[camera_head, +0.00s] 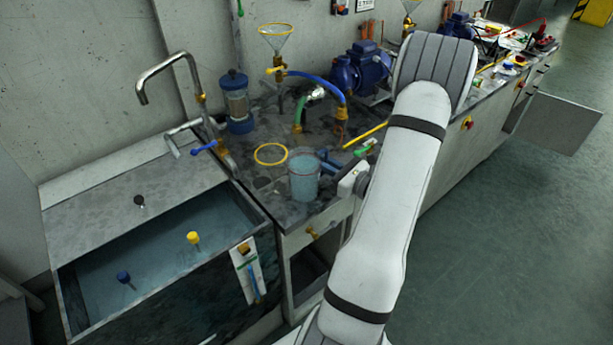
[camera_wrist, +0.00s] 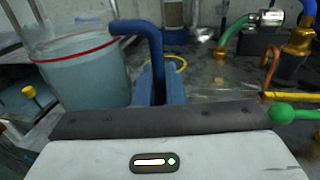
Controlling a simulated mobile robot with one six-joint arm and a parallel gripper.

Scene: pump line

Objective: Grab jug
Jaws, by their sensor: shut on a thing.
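The jug (camera_head: 304,182) is a clear, bluish vessel at the front edge of the worktop, right of the sink. In the wrist view the jug (camera_wrist: 85,78) stands upright at the left, with a red rim and a blue handle (camera_wrist: 138,29). My gripper (camera_head: 328,163) reaches it from the right. In the wrist view the blue fingers of my gripper (camera_wrist: 163,85) are shut on the lower part of the handle. I cannot tell whether the jug's base touches the worktop.
A sink basin (camera_head: 160,250) with water and a tap (camera_head: 170,70) lies to the left. A yellow ring (camera_head: 270,154) lies behind the jug. A blue-capped canister (camera_head: 236,103), a funnel (camera_head: 276,38), hoses and a blue pump (camera_head: 362,70) stand farther back.

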